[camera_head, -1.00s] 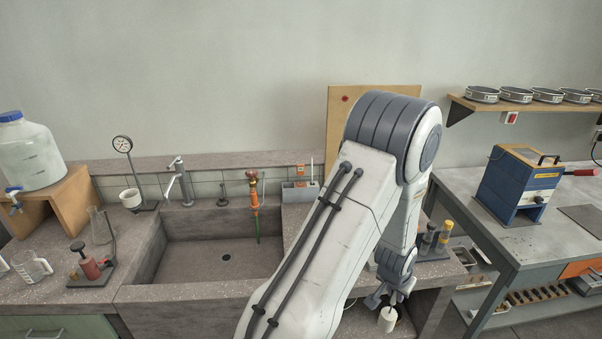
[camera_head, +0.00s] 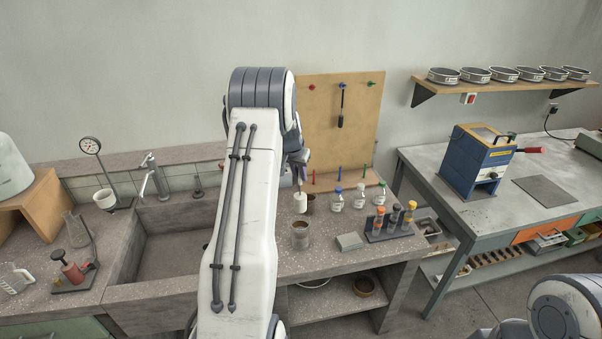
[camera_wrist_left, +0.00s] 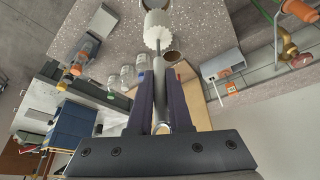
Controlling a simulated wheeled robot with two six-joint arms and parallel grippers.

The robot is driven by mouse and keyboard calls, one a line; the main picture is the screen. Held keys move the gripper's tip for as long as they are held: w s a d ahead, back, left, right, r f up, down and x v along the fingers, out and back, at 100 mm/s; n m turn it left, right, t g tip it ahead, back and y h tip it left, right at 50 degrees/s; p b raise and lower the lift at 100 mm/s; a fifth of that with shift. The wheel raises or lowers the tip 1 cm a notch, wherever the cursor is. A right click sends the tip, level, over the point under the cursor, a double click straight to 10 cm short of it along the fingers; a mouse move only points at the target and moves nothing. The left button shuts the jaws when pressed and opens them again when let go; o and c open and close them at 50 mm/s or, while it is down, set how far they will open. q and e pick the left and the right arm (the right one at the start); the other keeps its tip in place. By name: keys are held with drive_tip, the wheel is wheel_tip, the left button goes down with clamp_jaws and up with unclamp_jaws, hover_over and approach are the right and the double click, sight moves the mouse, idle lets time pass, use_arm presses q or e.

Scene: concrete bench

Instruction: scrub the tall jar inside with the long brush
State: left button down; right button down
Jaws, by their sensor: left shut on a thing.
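My left gripper (camera_wrist_left: 160,128) is shut on the long brush's handle, and the arm hides part of it in the head view (camera_head: 300,160). The brush's white bristle head (camera_wrist_left: 158,33) points away from the fingers; in the head view it hangs down (camera_head: 300,203) just above the tall jar. My right gripper is out of view.
White-labelled bottles (camera_head: 337,200), a grey block (camera_head: 349,241) and a rack of vials (camera_head: 390,231) stand to the right. The sink (camera_head: 165,262) is left, partly behind my arm. A pegboard (camera_head: 360,125) rises behind.

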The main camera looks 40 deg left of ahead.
use_arm(q)
drive_tip(key=b, duration=0.3)
hover_over(300, 211)
drive_tip(key=w+a, duration=0.1)
drive_tip(key=shift+w+f, duration=0.2)
drive_tip(key=shift+f, duration=2.35)
drive_tip(key=shift+f+b, duration=4.65)
drive_tip(key=shift+f, duration=0.9)
drive_tip(key=shift+r, duration=0.1)
